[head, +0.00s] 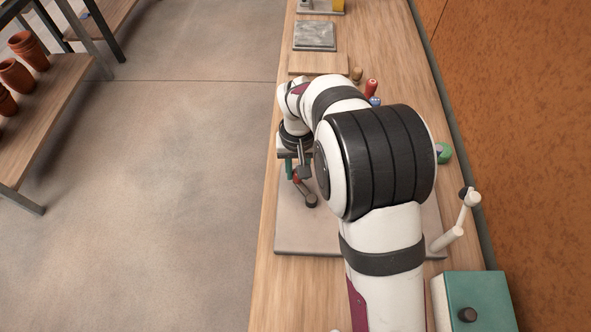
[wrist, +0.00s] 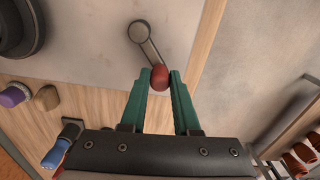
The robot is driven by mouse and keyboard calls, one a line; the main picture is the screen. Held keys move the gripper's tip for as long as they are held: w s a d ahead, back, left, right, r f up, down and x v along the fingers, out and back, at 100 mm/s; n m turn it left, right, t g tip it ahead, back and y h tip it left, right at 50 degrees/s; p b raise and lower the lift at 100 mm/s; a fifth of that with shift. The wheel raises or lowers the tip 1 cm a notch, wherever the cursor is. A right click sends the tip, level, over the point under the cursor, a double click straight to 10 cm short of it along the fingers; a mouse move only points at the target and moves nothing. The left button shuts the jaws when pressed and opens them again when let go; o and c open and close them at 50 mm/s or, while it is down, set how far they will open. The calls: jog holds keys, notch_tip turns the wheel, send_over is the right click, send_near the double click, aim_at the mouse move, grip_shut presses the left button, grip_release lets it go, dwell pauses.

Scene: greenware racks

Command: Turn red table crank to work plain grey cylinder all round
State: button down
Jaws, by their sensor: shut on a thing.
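In the wrist view my gripper (wrist: 160,74) has its two green fingers closed on the red knob (wrist: 160,78) at the end of the table crank. The crank's metal arm (wrist: 150,48) runs from the knob up and left to a round pivot (wrist: 139,31) on the grey base plate (wrist: 85,35). In the head view my gripper (head: 292,172) is low at the plate's left side, and the crank arm (head: 305,192) shows beside it. A dark round thing (wrist: 18,25) is cut off at the wrist view's upper left. I cannot make out the grey cylinder; my arm covers much of the plate.
A white jointed stand (head: 455,228) and a teal box (head: 478,305) are on the right. A green roll (head: 444,153) and a red-handled tool (head: 371,88) lie along the bench's right side. A shelf (head: 40,120) with terracotta pots stands left, across open floor.

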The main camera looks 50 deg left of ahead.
jog(key=shift+w+d+m, duration=0.15)
jog(key=shift+w+m, duration=0.4)
jog(key=shift+m, duration=0.55)
jog(key=shift+w+d+m, duration=0.15)
jog(key=shift+w+m, duration=0.35)
jog(key=shift+m, duration=0.6)
jog(key=c, duration=0.7)
grip_release()
jog(key=shift+o, duration=0.2)
notch_tip(320, 180, up, 16)
